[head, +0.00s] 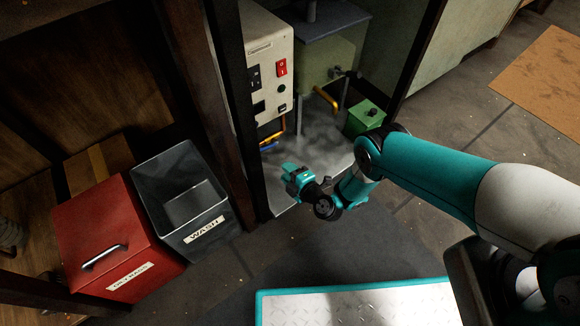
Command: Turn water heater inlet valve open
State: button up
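My gripper (289,179) is teal and black, at the front opening of the cabinet near its left post. Its fingers are small here, so I cannot tell whether they are open or shut. I see nothing clearly held. Inside the cabinet, a green tank-like unit (332,58) has a yellow curved pipe or handle (327,100) below it and a small dark fitting on its right side. A blue piece (268,147) lies low behind the gripper, below a cream control box (265,62) with a red switch. No label shows which part is the inlet valve.
Dark posts (238,110) frame the cabinet opening. A small green box (365,119) stands inside at right. A red lidded bin (115,240) and a grey bin marked WASH (185,195) stand at left. Bare floor lies right of the cabinet, with a brown mat (545,80) beyond.

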jog(key=shift+s+d+r, duration=0.1)
jog(key=shift+s+d, duration=0.15)
jog(key=shift+s, duration=0.1)
